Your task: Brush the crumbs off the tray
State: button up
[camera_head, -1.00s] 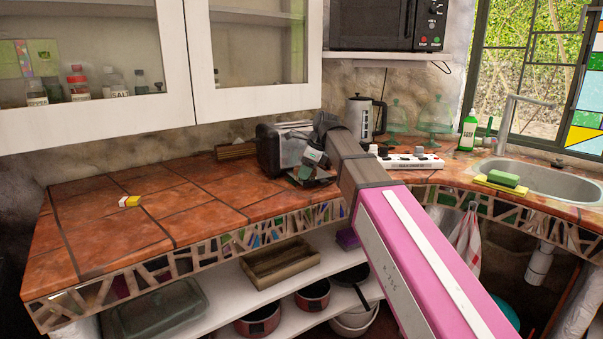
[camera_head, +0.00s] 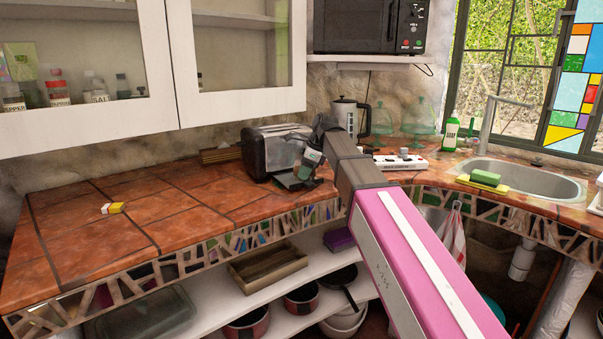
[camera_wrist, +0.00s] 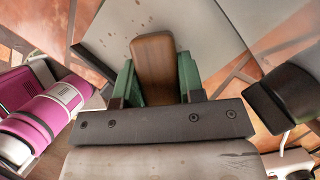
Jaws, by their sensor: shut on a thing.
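My gripper (camera_head: 308,165) is low over the counter, just right of the toaster. In the wrist view my gripper (camera_wrist: 155,85) has its green fingers closed on both sides of a brown wooden piece, which looks like the handle of a brush (camera_wrist: 154,58). Its far end is hidden. Beyond it is a flat grey surface with small brown specks, which looks like the tray (camera_wrist: 112,32) with crumbs (camera_wrist: 138,22) on it. I cannot tell whether the brush touches it. In the head view my gripper largely hides this spot.
The toaster (camera_head: 268,152) stands close on the left. A white power strip (camera_head: 400,162) lies right of my gripper, with a kettle (camera_head: 344,116) behind. Small yellow and white blocks (camera_head: 113,208) lie on the left counter, which is otherwise clear. The sink (camera_head: 530,180) is far right.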

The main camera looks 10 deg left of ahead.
jog(key=shift+w+d, duration=1.1)
jog(key=shift+d, duration=0.3)
jog(key=shift+r, duration=0.2)
jog(key=shift+r, duration=2.85)
notch_tip(320, 180, up, 3)
jog(key=shift+s+a, duration=0.1)
